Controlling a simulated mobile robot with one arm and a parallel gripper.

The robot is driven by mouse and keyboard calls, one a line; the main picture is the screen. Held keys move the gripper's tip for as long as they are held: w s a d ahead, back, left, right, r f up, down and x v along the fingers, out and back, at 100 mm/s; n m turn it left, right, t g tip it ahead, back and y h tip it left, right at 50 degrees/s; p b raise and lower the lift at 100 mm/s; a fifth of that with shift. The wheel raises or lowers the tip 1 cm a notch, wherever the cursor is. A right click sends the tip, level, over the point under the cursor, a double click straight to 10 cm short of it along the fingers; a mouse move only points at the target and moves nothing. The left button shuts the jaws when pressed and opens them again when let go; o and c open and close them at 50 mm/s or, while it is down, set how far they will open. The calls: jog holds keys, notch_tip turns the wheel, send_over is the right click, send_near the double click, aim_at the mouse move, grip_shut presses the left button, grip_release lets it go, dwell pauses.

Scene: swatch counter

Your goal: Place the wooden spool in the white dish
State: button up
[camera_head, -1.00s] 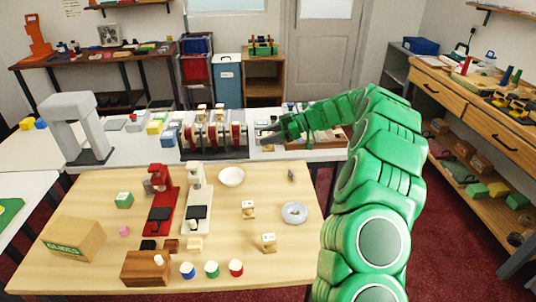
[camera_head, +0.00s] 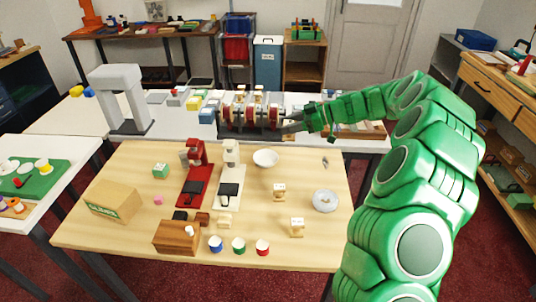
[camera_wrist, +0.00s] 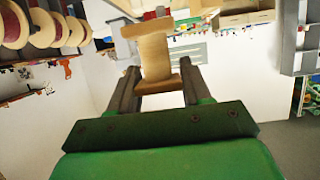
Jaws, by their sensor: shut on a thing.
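The wooden spool (camera_wrist: 154,50) is light brown with wide ends and a narrower middle. In the wrist view my gripper (camera_wrist: 158,78) is shut on it, with one dark finger on each side of its lower part. In the head view my gripper (camera_head: 290,122) is above the back white counter, beside the rack of reels; the spool is hard to make out there. A white bowl-like dish (camera_head: 265,158) sits on the wooden table. Small white round dishes (camera_head: 27,168) also lie on a green board at the far left. I cannot tell which is meant.
The rack of red and pale reels (camera_head: 250,117) stands close left of my gripper. The wooden table (camera_head: 300,175) holds a red and a white press, a grey ring dish (camera_head: 325,200), a cardboard box (camera_head: 115,200) and small blocks. The green board (camera_head: 48,180) carries coloured pieces.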

jog(key=s+a+f, duration=0.4)
jog(key=a+f, duration=0.1)
jog(key=f, duration=0.1)
send_over(265, 161)
jog(key=shift+s+d+f, duration=0.1)
jog(key=shift+s+f, duration=0.1)
jog(key=shift+f, duration=2.1)
jog(key=shift+s+d+f, duration=0.1)
jog(key=shift+s+f, duration=0.05)
jog(key=shift+f, duration=2.15)
jog(key=shift+w+f, duration=0.15)
jog(key=shift+f, duration=0.05)
jog(key=shift+w+a+f, duration=0.1)
jog(key=shift+f, duration=1.6)
jog(key=shift+f, duration=0.1)
jog(key=o, duration=1.1)
jog(key=shift+c, duration=0.2)
